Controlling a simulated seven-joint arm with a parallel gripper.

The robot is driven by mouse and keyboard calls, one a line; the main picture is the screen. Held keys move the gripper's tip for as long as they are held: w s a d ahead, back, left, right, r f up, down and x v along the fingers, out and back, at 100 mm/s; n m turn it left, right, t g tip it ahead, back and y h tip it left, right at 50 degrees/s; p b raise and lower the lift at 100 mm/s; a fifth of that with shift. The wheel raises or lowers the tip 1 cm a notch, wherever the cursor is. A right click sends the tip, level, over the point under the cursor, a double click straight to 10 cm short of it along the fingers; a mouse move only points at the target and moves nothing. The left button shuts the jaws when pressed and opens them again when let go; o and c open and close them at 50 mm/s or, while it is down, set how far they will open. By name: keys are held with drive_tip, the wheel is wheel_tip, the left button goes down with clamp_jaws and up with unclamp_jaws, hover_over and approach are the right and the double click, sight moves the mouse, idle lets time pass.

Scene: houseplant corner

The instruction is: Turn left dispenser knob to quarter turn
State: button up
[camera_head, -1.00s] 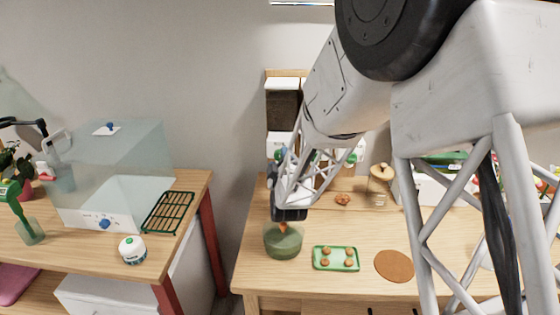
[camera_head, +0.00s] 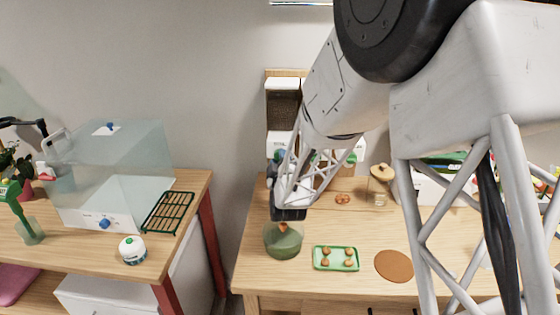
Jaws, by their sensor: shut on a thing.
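The left dispenser (camera_head: 283,103) hangs on the back wall above the right table, with dark contents behind a clear front and a white lower part. Its green-teal knob (camera_head: 280,156) shows just left of my arm. My gripper (camera_head: 279,174) is at the front of this dispenser, close under the visible part of the knob. My wrist and arm cover much of the fingers. It is shut, seemingly on the knob, though the contact and the knob's exact angle are hidden. A second dispenser, to the right, is mostly hidden behind my arm.
A glass bowl (camera_head: 284,243) with green contents stands below my wrist. A green tray (camera_head: 336,258) with several small brown items and a brown round mat (camera_head: 394,266) lie to its right. A corked jar (camera_head: 380,186) stands behind. The left table holds a clear box (camera_head: 115,170).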

drive_tip(key=m+h, duration=0.2)
drive_tip(key=m, duration=0.3)
drive_tip(key=m+h, duration=0.2)
drive_tip(key=m, duration=0.4)
drive_tip(key=m+h, duration=0.2)
drive_tip(key=m, duration=0.3)
drive_tip(key=shift+a+m+t+h, duration=0.25)
drive_tip(key=shift+m+t+h, duration=0.05)
drive_tip(key=shift+m, duration=0.1)
drive_tip(key=m, duration=0.3)
drive_tip(key=m+g+h, duration=0.1)
drive_tip(key=m, duration=0.1)
drive_tip(key=shift+r+m+h, duration=0.1)
drive_tip(key=shift+m+h, duration=0.2)
drive_tip(key=shift+m, duration=0.1)
drive_tip(key=o, duration=0.9)
drive_tip(key=shift+s, duration=0.15)
